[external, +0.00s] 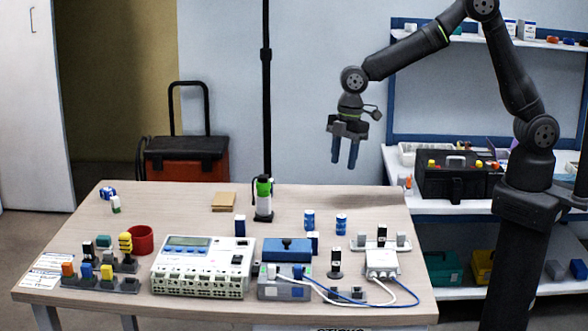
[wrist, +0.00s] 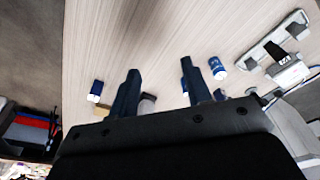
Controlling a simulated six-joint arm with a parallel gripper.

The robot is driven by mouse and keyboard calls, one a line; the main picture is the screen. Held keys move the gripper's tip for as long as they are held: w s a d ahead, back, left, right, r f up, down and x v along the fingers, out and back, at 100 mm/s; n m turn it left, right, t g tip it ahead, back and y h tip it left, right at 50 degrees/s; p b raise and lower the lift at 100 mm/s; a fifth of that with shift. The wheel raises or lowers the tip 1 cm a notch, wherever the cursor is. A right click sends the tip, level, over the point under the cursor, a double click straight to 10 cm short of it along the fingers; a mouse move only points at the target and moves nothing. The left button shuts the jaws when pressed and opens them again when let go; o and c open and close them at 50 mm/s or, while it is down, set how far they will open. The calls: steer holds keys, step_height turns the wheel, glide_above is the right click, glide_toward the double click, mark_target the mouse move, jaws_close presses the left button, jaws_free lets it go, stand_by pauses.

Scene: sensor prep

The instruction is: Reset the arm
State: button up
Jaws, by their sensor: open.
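My gripper (external: 346,160) hangs in the air above the back right part of the table, fingers pointing down. Its two dark blue fingers are apart, with nothing between them. In the wrist view the gripper (wrist: 158,92) also shows open and empty, with the tabletop beyond the fingertips. My arm reaches in from the right and is bent high at the elbow. The gripper touches nothing.
The wooden table (external: 170,205) holds a grey control unit (external: 200,267), a red cup (external: 139,240), a green-topped device (external: 264,200), two blue cans (external: 309,220) and a white box with cables (external: 381,263). Shelves (external: 450,205) stand at the right.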

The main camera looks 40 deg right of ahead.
steer(key=w+d, duration=0.7)
steer(key=w, duration=0.5)
steer(key=s+a+f, duration=0.1)
steer(key=a+f, duration=0.2)
steer(key=s+a+f, duration=0.1)
steer(key=a+f, duration=0.1)
steer(key=a, duration=0.2)
steer(key=s+a+f, duration=0.1)
steer(key=a+f, duration=0.2)
steer(key=shift+a+f, duration=0.25)
steer(key=shift+f, duration=0.55)
